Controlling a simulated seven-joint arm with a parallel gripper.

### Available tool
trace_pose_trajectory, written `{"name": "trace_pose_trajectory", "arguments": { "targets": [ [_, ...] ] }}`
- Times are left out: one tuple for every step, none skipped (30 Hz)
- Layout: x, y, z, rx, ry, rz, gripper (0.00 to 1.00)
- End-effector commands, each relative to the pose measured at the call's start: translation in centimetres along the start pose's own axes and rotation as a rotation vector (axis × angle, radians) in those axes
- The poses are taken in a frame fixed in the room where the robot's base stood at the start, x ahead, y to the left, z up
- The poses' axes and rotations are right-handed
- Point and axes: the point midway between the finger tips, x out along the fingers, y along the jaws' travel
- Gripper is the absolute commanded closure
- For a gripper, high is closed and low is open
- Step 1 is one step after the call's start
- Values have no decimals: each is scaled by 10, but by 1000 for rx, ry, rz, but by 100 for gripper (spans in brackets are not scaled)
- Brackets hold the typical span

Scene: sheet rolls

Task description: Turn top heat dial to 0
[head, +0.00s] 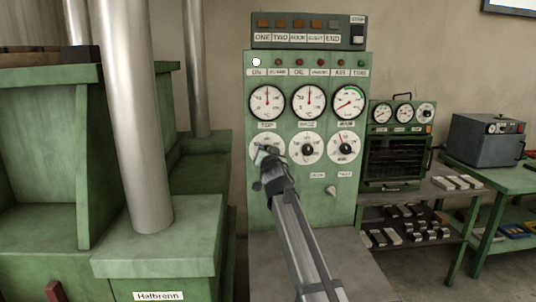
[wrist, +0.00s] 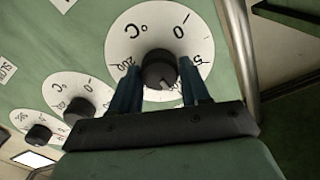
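The top heat dial has a white face (head: 256,142) under the "TOP" label, on the left of the green panel's dial row. My gripper (head: 265,157) is in front of it and hides part of it. In the wrist view, the dial face (wrist: 203,42) shows 0 at upper right, 50 at right and 200 at left. Its black knob (wrist: 159,68) sits between the blue fingers of my gripper (wrist: 158,64), with gaps on both sides. The gripper is open. A faint mark on the knob seems to face down, away from 0; its exact reading is unclear.
Two similar dials, the middle one (head: 306,148) and the right one (head: 345,148), are beside it. Gauges (head: 309,102) are above. A metal pipe (head: 137,120) and green machinery stand left. A small oven (head: 396,158) stands right.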

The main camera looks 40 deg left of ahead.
Motion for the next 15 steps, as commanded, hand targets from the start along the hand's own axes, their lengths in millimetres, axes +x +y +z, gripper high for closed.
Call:
{"name": "trace_pose_trajectory", "arguments": {
  "targets": [
    [0, 0, 0, 0, 0, 0, 59],
    [0, 0, 0, 0, 0, 0, 62],
    [0, 0, 0, 0, 0, 0, 66],
    [0, 0, 0, 0, 0, 0, 69],
    [0, 0, 0, 0, 0, 0, 72],
    [0, 0, 0, 0, 0, 0, 75],
    [0, 0, 0, 0, 0, 0, 78],
    [0, 0, 0, 0, 0, 0, 81],
    [0, 0, 0, 0, 0, 0, 85],
    [0, 0, 0, 0, 0, 0, 86],
    [0, 0, 0, 0, 0, 0, 86],
    [0, 0, 0, -1, 0, 0, 86],
    [0, 0, 0, -3, 0, 0, 86],
    [0, 0, 0, -6, 0, 0, 86],
    [0, 0, 0, -11, 0, -1, 86]
  ]
}}
